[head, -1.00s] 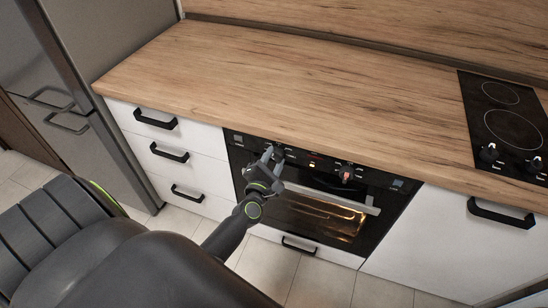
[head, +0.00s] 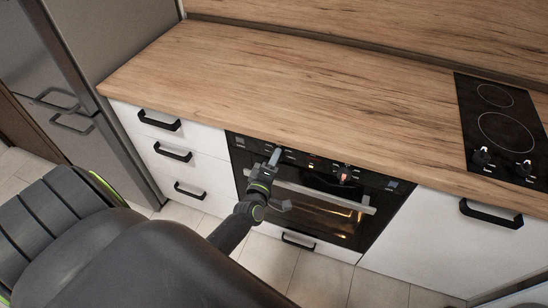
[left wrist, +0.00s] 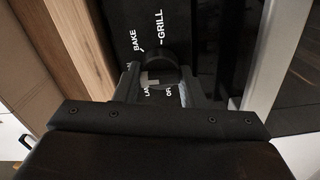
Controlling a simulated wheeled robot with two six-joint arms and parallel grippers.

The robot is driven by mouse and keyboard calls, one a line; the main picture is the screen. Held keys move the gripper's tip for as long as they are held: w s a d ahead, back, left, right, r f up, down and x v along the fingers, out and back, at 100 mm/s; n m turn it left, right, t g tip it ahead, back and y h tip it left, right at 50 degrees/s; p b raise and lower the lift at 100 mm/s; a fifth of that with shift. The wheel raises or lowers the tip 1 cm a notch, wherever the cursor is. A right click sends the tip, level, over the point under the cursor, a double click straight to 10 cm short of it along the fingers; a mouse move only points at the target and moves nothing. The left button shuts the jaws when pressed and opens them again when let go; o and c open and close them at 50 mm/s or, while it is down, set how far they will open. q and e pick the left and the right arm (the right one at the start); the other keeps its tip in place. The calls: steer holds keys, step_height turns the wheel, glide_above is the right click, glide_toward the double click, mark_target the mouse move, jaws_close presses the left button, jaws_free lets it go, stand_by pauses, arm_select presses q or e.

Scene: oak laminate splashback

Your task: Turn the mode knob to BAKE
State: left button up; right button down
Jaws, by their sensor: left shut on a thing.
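The oven's black control panel (head: 325,168) runs under the countertop front. My left gripper (head: 274,158) is at the panel's left knob, which it mostly hides in the head view. In the left wrist view my left gripper (left wrist: 158,82) is shut on the dark round mode knob (left wrist: 156,60), one finger on each side. White print reads BAKE (left wrist: 135,39) at upper left of the knob and GRILL (left wrist: 159,28) above it. Partly covered OFF lettering (left wrist: 168,92) shows below. I cannot make out the knob's pointer. My right gripper is not in view.
A second knob with a red mark (head: 344,175) sits further right on the panel. The oven door handle (head: 325,196) runs just below my left gripper. White drawers (head: 160,135) stand to the left. The wooden countertop (head: 300,85) is bare.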

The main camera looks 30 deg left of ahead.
arm_select(q)
steer(key=m+p, duration=0.3)
steer(key=m, duration=0.3)
steer(key=shift+r, duration=0.15)
steer(key=shift+m+p, duration=0.55)
steer(key=shift+m, duration=1.05)
steer(key=o, duration=1)
steer(key=b+v, duration=0.3)
steer(key=v, duration=1.4)
steer(key=shift+s, duration=0.2)
